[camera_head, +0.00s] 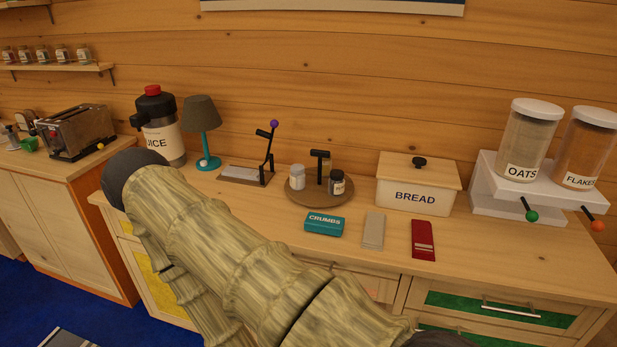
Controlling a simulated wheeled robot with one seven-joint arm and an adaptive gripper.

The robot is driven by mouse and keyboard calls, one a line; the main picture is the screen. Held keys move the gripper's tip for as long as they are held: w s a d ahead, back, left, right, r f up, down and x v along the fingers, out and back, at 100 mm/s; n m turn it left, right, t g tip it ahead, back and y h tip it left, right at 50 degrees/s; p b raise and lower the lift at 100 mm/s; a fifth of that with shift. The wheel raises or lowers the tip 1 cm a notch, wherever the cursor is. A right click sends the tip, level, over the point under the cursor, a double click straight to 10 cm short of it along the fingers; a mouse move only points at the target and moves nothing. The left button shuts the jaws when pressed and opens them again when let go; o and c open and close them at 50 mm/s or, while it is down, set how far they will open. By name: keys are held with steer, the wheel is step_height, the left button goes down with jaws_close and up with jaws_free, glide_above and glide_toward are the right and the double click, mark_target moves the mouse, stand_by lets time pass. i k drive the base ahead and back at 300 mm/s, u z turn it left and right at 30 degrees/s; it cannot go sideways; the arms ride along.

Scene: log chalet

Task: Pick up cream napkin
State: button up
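The cream napkin (373,230) is a flat, folded, greyish-cream strip. It lies on the wooden counter (492,258), in front of the bread box and between a teal tin and a red folded napkin. My arm, in a pale wood-like covering, crosses the lower left and middle of the view, in front of the counter. My gripper cannot be seen in this view. Nothing covers the cream napkin.
The teal CRUMBS tin (324,224) lies left of the napkin, the red napkin (422,240) right. Behind are a round tray (318,198) with two shakers and the BREAD box (416,186). Cereal dispensers (531,140) stand at right. Bare counter lies right of the red napkin.

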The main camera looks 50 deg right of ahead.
mark_target(375, 225)
steer(key=u, duration=0.2)
steer(key=i, duration=1.85)
steer(key=z, duration=3.15)
